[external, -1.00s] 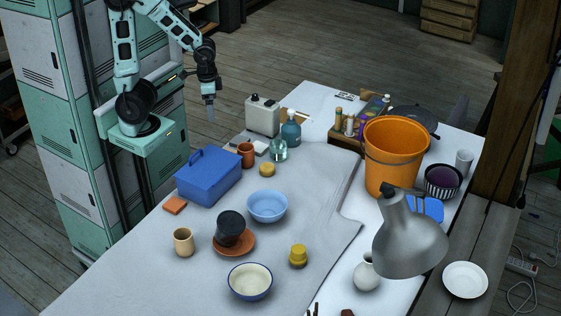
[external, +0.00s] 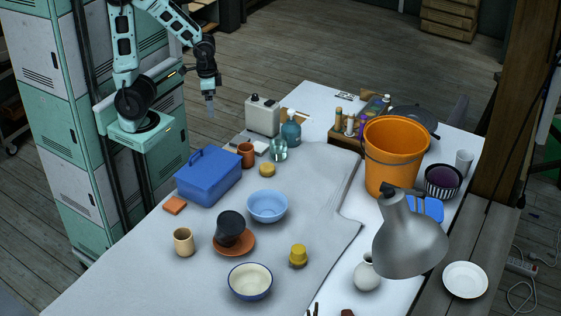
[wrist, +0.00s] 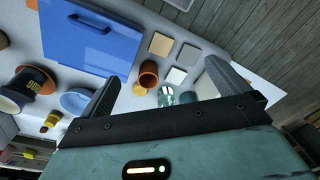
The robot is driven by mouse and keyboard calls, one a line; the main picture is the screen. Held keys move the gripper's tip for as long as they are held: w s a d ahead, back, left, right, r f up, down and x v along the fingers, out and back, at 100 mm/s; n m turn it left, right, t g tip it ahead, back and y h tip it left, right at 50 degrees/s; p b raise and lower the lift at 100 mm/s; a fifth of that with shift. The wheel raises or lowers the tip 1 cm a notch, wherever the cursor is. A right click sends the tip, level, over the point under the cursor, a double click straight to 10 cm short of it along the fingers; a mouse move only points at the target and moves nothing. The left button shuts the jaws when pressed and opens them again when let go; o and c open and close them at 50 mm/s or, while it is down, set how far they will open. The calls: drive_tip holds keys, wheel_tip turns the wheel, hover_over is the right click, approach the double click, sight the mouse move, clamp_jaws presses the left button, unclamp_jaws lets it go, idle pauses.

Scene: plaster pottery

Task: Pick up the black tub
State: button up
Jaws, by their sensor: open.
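The black tub (external: 231,225) sits on a terracotta saucer (external: 243,249) near the front left of the table. It looks tilted, but I cannot be sure how it rests. In the wrist view the tub (wrist: 38,84) is at the far left, dark with yellowish lettering, with the saucer (wrist: 52,76) beside it. My gripper (external: 210,104) is above the back left side of the table, well behind the tub and apart from it. In the wrist view my gripper (wrist: 163,72) is open, its two fingers spread with nothing held between them.
A blue toolbox (external: 208,178) stands between my gripper and the tub. A light blue bowl (external: 267,207), a tan cup (external: 184,242), a cream bowl (external: 250,282) and a yellow weight (external: 298,255) surround the tub. A grey lamp (external: 410,240) and orange bucket (external: 392,160) stand right.

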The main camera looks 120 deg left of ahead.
drive_tip(key=shift+c, duration=0.2)
drive_tip(key=w+d+f+m+t, duration=0.1)
drive_tip(key=w+d+f+t, duration=0.1)
drive_tip(key=w+d, duration=0.35)
drive_tip(key=w+d+f+m+t, duration=0.1)
drive_tip(key=w+d+f, duration=0.1)
drive_tip(key=w, duration=0.6)
drive_tip(key=m+t+y+b, duration=0.2)
drive_tip(key=t+y, duration=0.1)
drive_tip(key=t, duration=0.4)
approach(228, 224)
drive_tip(key=s+f, duration=0.2)
drive_tip(key=s, duration=0.2)
drive_tip(key=s+d+t+y, duration=0.2)
drive_tip(key=s, duration=0.2)
drive_tip(key=shift+m, duration=0.3)
drive_tip(key=shift+w+d+r+x, duration=0.1)
drive_tip(key=shift+w+r+x, duration=0.1)
drive_tip(key=shift+x, duration=2.55)
drive_tip(key=shift+w+d+r+x, duration=0.1)
drive_tip(key=shift+r+x, duration=0.15)
drive_tip(key=shift+x, duration=2.5)
drive_tip(key=shift+w+d+r+x, duration=0.1)
drive_tip(key=shift+w+r+x, duration=0.1)
drive_tip(key=shift+x, duration=2.6)
